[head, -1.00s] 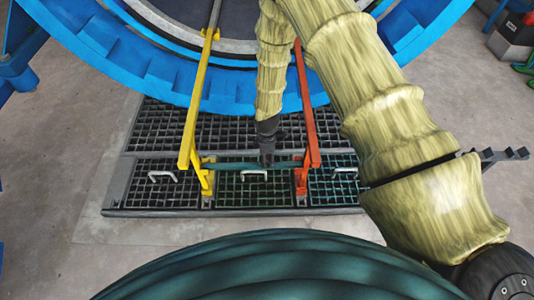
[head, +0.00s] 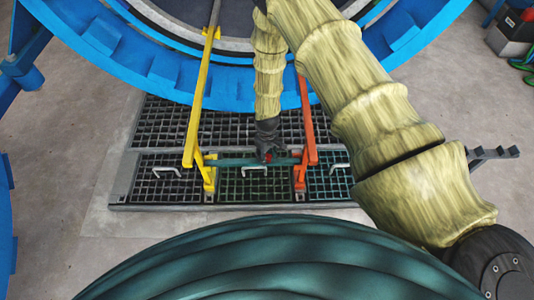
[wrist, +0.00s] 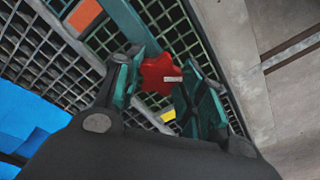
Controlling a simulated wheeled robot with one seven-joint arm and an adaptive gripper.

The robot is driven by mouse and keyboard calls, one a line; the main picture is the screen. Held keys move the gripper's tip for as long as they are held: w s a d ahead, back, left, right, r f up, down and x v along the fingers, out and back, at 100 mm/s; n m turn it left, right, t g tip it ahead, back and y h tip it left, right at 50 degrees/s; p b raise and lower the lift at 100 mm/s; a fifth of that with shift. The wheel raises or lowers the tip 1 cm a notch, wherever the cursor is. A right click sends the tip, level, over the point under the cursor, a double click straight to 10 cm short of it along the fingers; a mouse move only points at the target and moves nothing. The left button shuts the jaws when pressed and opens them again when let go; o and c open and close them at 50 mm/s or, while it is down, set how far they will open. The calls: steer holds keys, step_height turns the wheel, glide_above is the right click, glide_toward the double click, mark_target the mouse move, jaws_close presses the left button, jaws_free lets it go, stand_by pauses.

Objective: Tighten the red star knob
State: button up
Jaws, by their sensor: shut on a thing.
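The red star knob (wrist: 158,73) shows between the two fingers of my gripper (wrist: 165,82) in the wrist view. A pale mark crosses its face. The fingers are shut on the knob, one on each side. In the head view my gripper (head: 268,153) points down at a teal crossbar (head: 232,162), and a little red of the knob (head: 267,157) shows at the fingertips. The knob's underside and stem are hidden.
A yellow rail (head: 199,105) and an orange rail (head: 306,110) run to either side of the gripper, joined by the crossbar. Black floor grating (head: 160,188) with pale handles lies below. The blue autoclave ring (head: 150,85) curves behind. Concrete floor is clear at left.

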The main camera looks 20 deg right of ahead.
mark_target(267, 157)
steer(key=m+p, duration=0.1)
steer(key=m, duration=0.4)
steer(key=shift+m, duration=0.3)
steer(key=m+p, duration=0.1)
steer(key=m, duration=0.4)
steer(key=shift+m, duration=0.4)
steer(key=o, duration=1)
steer(key=shift+r, duration=0.1)
step_height(267, 157, up, 12)
stand_by(0.6)
